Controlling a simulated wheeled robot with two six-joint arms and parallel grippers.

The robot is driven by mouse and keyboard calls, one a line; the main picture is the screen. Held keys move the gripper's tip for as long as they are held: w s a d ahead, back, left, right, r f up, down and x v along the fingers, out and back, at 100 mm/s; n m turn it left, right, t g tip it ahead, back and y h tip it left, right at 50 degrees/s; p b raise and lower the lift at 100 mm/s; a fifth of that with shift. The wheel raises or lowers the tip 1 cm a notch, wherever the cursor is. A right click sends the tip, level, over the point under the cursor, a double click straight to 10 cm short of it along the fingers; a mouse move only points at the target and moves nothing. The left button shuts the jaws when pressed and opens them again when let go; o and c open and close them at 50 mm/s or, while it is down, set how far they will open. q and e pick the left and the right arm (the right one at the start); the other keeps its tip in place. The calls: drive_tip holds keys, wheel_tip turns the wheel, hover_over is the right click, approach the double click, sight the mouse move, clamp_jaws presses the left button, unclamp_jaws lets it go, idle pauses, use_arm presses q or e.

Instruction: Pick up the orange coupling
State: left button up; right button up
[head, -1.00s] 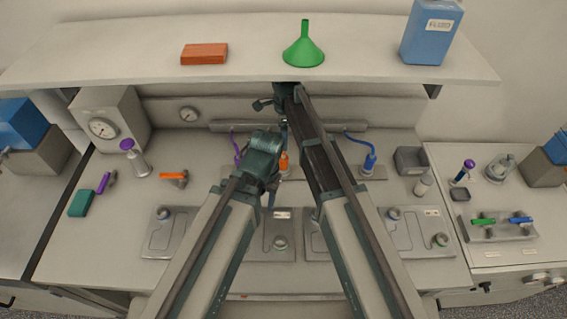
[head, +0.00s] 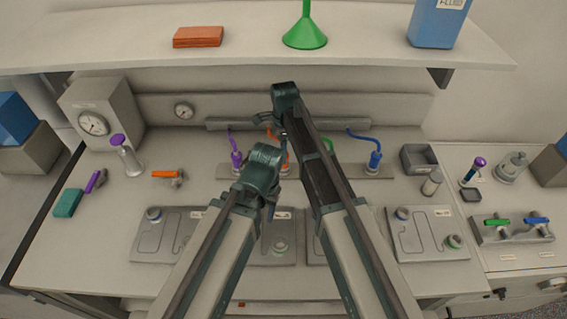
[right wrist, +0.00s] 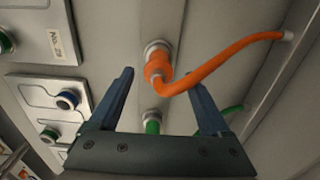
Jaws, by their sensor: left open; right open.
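The orange coupling (right wrist: 157,68) sits in a round grey socket in the right wrist view, with an orange hose curving off it to the right. In the head view the coupling (head: 285,161) is partly hidden behind my arms. My right gripper (right wrist: 164,92) is open and empty; in the right wrist view the coupling shows between its fingers, and I cannot tell the depth gap. In the head view my right gripper (head: 272,122) is near the back of the bench. My left gripper (head: 268,205) hangs over the bench, its fingers largely hidden.
A purple coupling (head: 236,160) and a blue coupling (head: 375,160) stand on the same rail. A green coupling (right wrist: 152,125) is beside the orange one. A shelf (head: 250,62) overhangs the back.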

use_arm(q)
wheel_tip(320, 180, down, 3)
drive_tip(key=shift+f+b, duration=0.2)
drive_tip(key=shift+b, duration=1.05)
use_arm(e)
wheel_tip(320, 180, down, 3)
drive_tip(key=shift+s+f, duration=0.15)
drive_tip(key=shift+f, duration=0.05)
drive_tip(key=shift+r, duration=0.1)
use_arm(q)
drive_tip(key=shift+r, duration=0.1)
use_arm(e)
clamp_jaws()
